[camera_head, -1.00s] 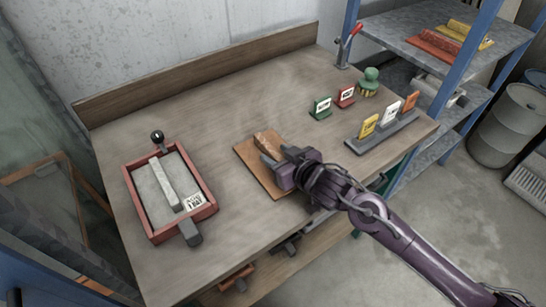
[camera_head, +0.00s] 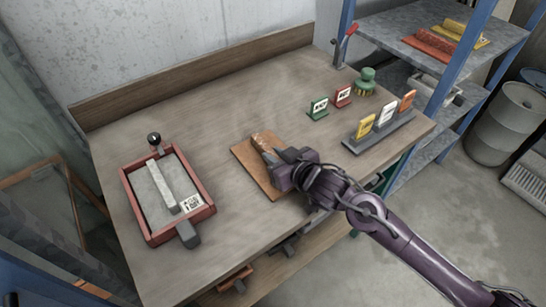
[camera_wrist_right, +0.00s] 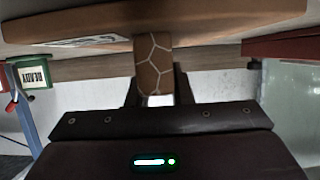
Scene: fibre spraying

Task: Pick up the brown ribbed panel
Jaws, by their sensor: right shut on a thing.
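The brown panel (camera_head: 250,165) is a flat orange-brown board around the middle of the workbench, with a brown grip block (camera_head: 262,140) standing up from it. No ribs can be made out. My right gripper (camera_head: 276,158) comes in from the right over the panel and is shut on the block. In the right wrist view, which appears upside down, the block (camera_wrist_right: 153,62) with pale crack-like lines sits between my fingers (camera_wrist_right: 158,88), and the panel (camera_wrist_right: 215,18) fills the top. I cannot tell whether the panel touches the bench. My left gripper is out of view.
A red-framed tray (camera_head: 211,190) with a grey slab stands at the left. Green (camera_head: 318,108) and red (camera_head: 343,96) signs, a green-handled brush (camera_head: 366,82) and a grey rack (camera_head: 380,134) of signs stand at the right. The back of the bench is largely clear.

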